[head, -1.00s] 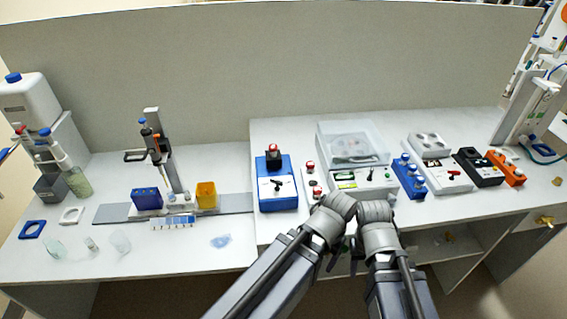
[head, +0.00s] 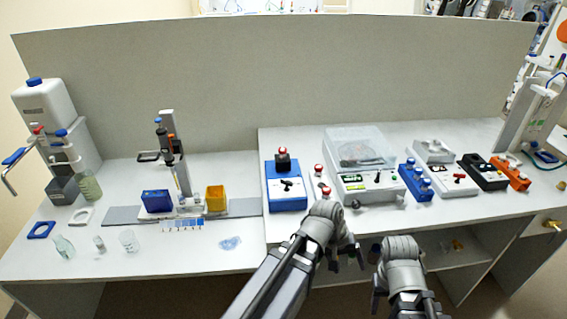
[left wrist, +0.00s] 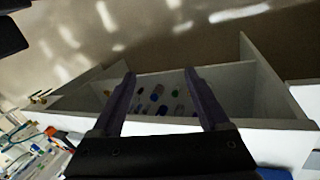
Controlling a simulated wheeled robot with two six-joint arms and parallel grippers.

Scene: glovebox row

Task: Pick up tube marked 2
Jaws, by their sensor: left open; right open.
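I cannot read a mark 2 on any tube. In the left wrist view, several small capped items (left wrist: 160,95), dark, blue and green, show beyond my open left gripper (left wrist: 160,76), inside a white open-fronted compartment. They are too small to tell apart. In the head view my left gripper (head: 346,260) is open in front of the bench edge, near the shelf opening below. My right gripper (head: 376,292) is lower and to its right, also in front of the bench. Both look empty.
The bench holds a blue device (head: 286,199), a balance with a clear cover (head: 357,146), a blue block (head: 417,183), an orange block (head: 512,172) and a yellow box (head: 216,198). An under-bench shelf (head: 438,268) is open.

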